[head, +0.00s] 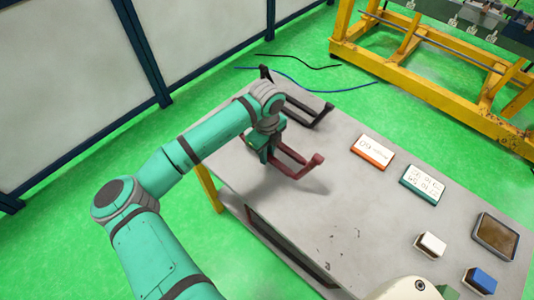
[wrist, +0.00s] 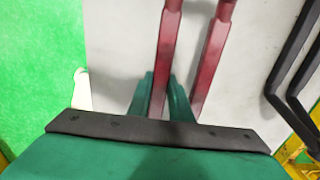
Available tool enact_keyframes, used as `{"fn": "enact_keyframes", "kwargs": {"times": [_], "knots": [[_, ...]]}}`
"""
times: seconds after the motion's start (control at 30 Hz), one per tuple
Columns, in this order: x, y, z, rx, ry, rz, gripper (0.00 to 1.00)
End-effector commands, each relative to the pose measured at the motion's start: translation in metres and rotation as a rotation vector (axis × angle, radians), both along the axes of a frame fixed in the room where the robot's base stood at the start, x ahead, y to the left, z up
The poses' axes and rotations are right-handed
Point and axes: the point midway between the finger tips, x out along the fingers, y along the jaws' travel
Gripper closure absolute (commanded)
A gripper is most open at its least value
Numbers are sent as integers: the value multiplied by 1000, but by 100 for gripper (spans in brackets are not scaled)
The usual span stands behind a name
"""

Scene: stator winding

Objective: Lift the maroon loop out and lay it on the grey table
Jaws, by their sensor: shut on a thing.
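The maroon loop (head: 289,169) is a long, narrow U-shaped bar with a raised end, over the far left part of the grey table (head: 331,217). My gripper (head: 268,157) is shut on one of its long bars. In the wrist view, the green fingers (wrist: 160,98) stand on both sides of that bar of the maroon loop (wrist: 166,45), and the second bar runs free to the right. A shadow lies on the table beside the loop, which looks held above the surface; the exact height is unclear.
A black loop (head: 306,109) is at the table's far corner, to the right of the maroon one in the wrist view (wrist: 292,60). An orange-edged card (head: 373,151), a teal-edged card (head: 423,184), small boxes and a brown tray (head: 495,236) lie to the right. The table's middle is clear.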

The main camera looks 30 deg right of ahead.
Motion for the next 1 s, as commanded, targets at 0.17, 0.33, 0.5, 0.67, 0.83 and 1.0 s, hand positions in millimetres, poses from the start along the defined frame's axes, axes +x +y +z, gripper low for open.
{"fn": "enact_keyframes", "kwargs": {"times": [0.17,0.33,0.5,0.67,0.83,1.0], "knots": [[0,0,-2,0,1,0,100],[0,0,-7,0,1,0,100],[0,0,-13,0,0,0,100],[0,0,-19,0,1,-1,100],[0,0,-24,0,1,0,100],[0,0,-30,0,0,0,100]]}}
